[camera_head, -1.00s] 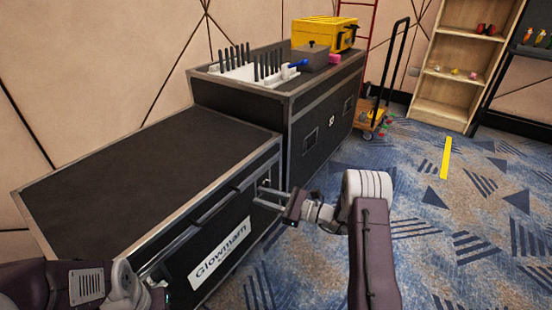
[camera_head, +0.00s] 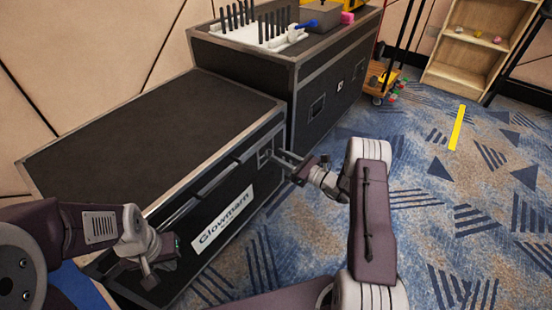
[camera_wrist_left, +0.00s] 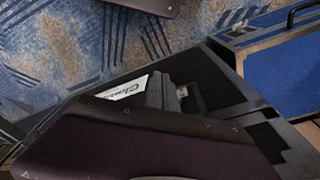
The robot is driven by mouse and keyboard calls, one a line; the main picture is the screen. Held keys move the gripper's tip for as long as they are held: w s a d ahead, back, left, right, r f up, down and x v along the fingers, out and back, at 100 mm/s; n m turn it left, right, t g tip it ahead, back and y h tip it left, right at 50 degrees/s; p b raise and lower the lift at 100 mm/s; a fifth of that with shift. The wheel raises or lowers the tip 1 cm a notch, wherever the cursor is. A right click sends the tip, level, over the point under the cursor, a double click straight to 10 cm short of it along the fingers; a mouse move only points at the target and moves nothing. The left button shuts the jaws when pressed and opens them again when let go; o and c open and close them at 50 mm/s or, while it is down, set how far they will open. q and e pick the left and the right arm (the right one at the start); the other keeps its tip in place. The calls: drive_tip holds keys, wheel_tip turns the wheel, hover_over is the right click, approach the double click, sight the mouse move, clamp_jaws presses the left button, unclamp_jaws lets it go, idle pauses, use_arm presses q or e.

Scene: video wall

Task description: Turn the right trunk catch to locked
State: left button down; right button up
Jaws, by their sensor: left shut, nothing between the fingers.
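The low black trunk (camera_head: 140,145) has metal edges and a white label (camera_head: 222,218) on its front. Its lid is down. The right trunk catch (camera_head: 264,157) is a small metal fitting on the front's right end, partly hidden by my right gripper (camera_head: 279,160). That gripper's two fingers are apart and point at the catch; I cannot tell whether they touch it. My left gripper (camera_head: 150,279) is shut and empty in front of the trunk's left end. The label also shows in the left wrist view (camera_wrist_left: 124,89), where my arm covers much of the trunk.
A taller black case (camera_head: 330,90) stands against the trunk's right end, with a white rack (camera_head: 262,38) of dark rods on top. A wooden shelf (camera_head: 466,62) and a trolley (camera_head: 380,80) stand further back. The patterned carpet (camera_head: 450,210) is clear at right.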

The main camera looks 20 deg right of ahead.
sight(269, 155)
drive_tip(key=shift+b+x, duration=0.3)
drive_tip(key=shift+x, duration=0.95)
clamp_jaws()
use_arm(q)
drive_tip(key=shift+f, duration=0.6)
